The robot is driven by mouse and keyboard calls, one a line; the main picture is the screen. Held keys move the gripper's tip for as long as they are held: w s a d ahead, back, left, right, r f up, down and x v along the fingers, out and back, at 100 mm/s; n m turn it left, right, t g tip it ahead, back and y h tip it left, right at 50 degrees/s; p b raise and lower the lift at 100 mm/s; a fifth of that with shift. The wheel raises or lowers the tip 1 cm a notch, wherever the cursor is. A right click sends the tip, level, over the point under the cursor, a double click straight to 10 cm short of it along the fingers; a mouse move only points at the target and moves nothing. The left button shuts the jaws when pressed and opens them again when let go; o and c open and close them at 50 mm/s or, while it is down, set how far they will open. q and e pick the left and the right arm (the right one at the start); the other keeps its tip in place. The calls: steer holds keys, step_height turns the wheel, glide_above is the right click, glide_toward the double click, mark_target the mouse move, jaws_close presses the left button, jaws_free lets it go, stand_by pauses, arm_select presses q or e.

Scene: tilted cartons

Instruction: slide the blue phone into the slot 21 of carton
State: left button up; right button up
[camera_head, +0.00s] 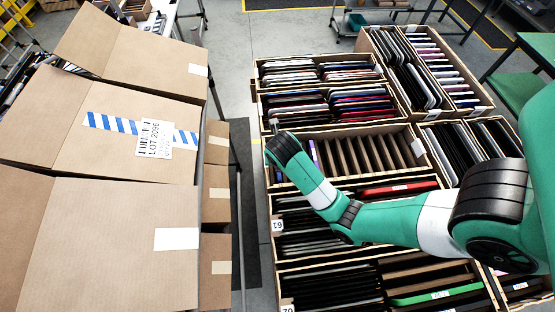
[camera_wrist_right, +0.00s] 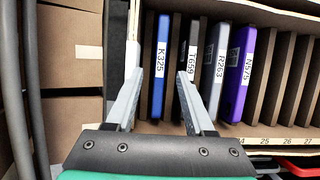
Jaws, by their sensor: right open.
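The blue phone (camera_wrist_right: 159,70), labelled K325, stands upright in the carton (camera_wrist_right: 262,134) near its left end in the right wrist view. My right gripper (camera_wrist_right: 160,80) is open, with one finger on each side of the blue phone; I cannot tell if they touch it. In the head view the right gripper (camera_head: 275,126) is over the left end of the carton (camera_head: 408,129). Numbers 24 to 27 show on the carton's front edge; the number 21 is hidden behind the gripper. My left gripper is out of view.
A dark phone (camera_wrist_right: 191,60) labelled T659, a grey phone (camera_wrist_right: 215,70) labelled R263 and a purple phone (camera_wrist_right: 238,75) labelled N575 stand to the right. Empty slots follow further right. Other filled cartons surround this one. Large cardboard boxes (camera_head: 110,235) stand left.

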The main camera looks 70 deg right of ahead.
steer(key=p+v, duration=0.7)
steer(key=v, duration=0.2)
stand_by(0.4)
